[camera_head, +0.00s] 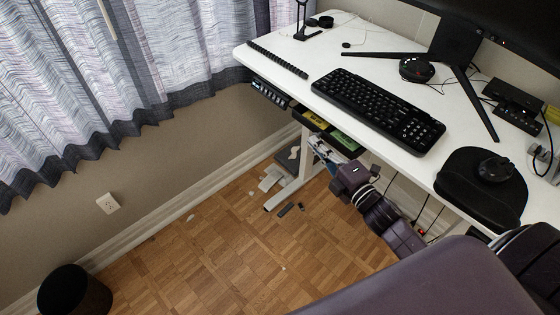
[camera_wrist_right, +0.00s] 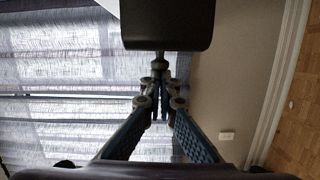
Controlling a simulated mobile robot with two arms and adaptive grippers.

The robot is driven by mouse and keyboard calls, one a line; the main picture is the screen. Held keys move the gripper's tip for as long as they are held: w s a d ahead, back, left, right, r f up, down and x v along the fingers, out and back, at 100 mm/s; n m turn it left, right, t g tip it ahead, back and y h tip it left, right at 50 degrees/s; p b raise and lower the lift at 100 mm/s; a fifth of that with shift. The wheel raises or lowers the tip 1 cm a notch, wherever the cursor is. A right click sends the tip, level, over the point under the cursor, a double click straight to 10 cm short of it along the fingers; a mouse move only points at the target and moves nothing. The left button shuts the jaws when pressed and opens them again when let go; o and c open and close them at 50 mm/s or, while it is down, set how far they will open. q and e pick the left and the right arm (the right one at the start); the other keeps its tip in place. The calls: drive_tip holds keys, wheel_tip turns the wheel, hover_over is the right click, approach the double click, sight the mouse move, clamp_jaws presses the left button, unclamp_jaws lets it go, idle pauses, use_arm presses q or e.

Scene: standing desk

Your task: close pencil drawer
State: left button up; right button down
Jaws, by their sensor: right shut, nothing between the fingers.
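Under the desk's left front edge, a dark drawer tray (camera_head: 320,128) stands out from beneath the tabletop, with a yellow item and a green item in it. I cannot tell how far it is pulled out. My right gripper (camera_head: 330,158) is just below and in front of it in the head view, its fingers small and partly lost against the things behind. In the right wrist view, the fingers (camera_wrist_right: 160,72) are together and empty. Their tips meet the lower edge of a dark block (camera_wrist_right: 167,25); I cannot tell whether they touch it. My left gripper is not in view.
The white desk (camera_head: 300,60) carries a keyboard (camera_head: 378,108), a monitor stand and a mouse on a black pad (camera_head: 480,190). A dark bin (camera_head: 72,292) stands at lower left.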

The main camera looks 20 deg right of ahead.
sight(327, 138)
drive_tip(key=d, duration=0.4)
drive_tip(key=shift+w+r, duration=0.15)
drive_tip(key=shift+w, duration=0.15)
drive_tip(key=shift+w+d, duration=0.25)
drive_tip(key=shift+d, duration=0.25)
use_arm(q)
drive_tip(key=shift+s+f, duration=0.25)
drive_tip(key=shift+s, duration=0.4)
